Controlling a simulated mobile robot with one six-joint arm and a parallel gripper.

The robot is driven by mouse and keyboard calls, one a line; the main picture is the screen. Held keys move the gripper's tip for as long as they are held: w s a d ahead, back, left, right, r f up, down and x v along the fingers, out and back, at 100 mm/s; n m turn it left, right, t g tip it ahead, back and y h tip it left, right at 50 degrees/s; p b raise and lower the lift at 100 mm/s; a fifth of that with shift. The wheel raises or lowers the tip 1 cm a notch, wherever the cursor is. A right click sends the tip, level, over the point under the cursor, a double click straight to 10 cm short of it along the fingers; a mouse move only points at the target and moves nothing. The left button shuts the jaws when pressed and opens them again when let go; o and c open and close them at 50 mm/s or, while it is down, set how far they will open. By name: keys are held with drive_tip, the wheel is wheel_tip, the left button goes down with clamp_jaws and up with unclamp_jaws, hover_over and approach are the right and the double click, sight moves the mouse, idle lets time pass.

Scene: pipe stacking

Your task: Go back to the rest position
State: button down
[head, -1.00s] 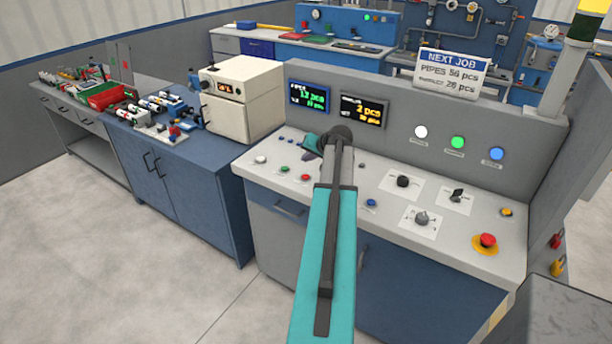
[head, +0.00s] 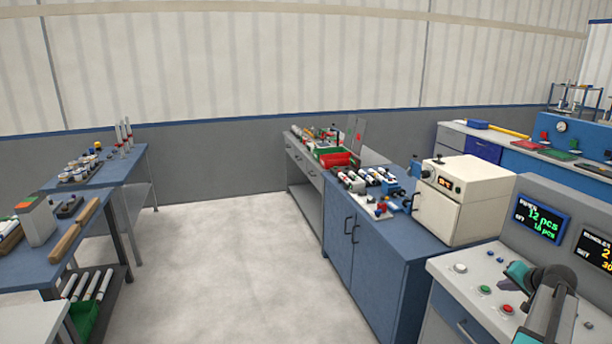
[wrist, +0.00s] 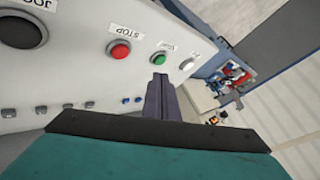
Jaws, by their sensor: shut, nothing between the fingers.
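My gripper (wrist: 159,78) is shut and empty in the wrist view, its narrow dark fingers pressed together. The tips appear over the control panel (wrist: 75,65), close to the green Start button (wrist: 158,58) in the picture. I cannot tell their height over the panel. The red Stop button (wrist: 120,52) lies to their left. In the head view my arm enters at the lower right over the same panel. The teal gripper body (head: 516,272) shows there, but its fingertips cannot be made out. The green button (head: 484,290) and red button (head: 507,309) are beside it.
A white oven-like box (head: 465,205) stands on the blue cabinet (head: 372,247) left of the panel. Parts and a red bin (head: 335,159) lie farther along. Work tables (head: 80,212) stand at the left. The floor (head: 235,255) between is clear.

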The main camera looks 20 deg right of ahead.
drive_tip(key=w+a+f+n+g+y+b, duration=0.1)
drive_tip(key=w+a+f+n+y, duration=0.1)
drive_tip(key=w+a+f, duration=0.7)
drive_tip(key=w+a+f+n+y+b, duration=0.15)
drive_tip(key=w+a+f, duration=0.4)
drive_tip(key=a, duration=0.55)
drive_tip(key=a+f+n+g+y, duration=0.1)
drive_tip(key=a+f+g, duration=0.1)
drive_tip(key=a+f, duration=0.8)
drive_tip(key=a+f+n+g+y, duration=0.15)
drive_tip(key=a+f, duration=0.55)
drive_tip(key=a, duration=0.7)
drive_tip(key=s+a+f+n+g+b, duration=0.1)
drive_tip(key=s+a+f+n+g, duration=0.15)
drive_tip(key=s+a+f, duration=0.7)
drive_tip(key=s+a+f+n+g+b, duration=0.25)
drive_tip(key=s+a+f, duration=0.4)
drive_tip(key=a, duration=0.55)
drive_tip(key=s+a+f+n+g, duration=0.1)
drive_tip(key=s+a+g, duration=0.1)
drive_tip(key=s, duration=0.5)
drive_tip(key=s+a+f+n+g, duration=0.1)
drive_tip(key=s+a+f, duration=0.1)
drive_tip(key=s, duration=0.4)
drive_tip(key=s+d+r+g+h, duration=0.1)
drive_tip(key=s+d+g+h, duration=0.1)
drive_tip(key=s, duration=0.5)
drive_tip(key=shift+d+r+n+h, duration=0.15)
drive_tip(key=shift+d+n+h, duration=0.15)
drive_tip(key=shift+d, duration=0.35)
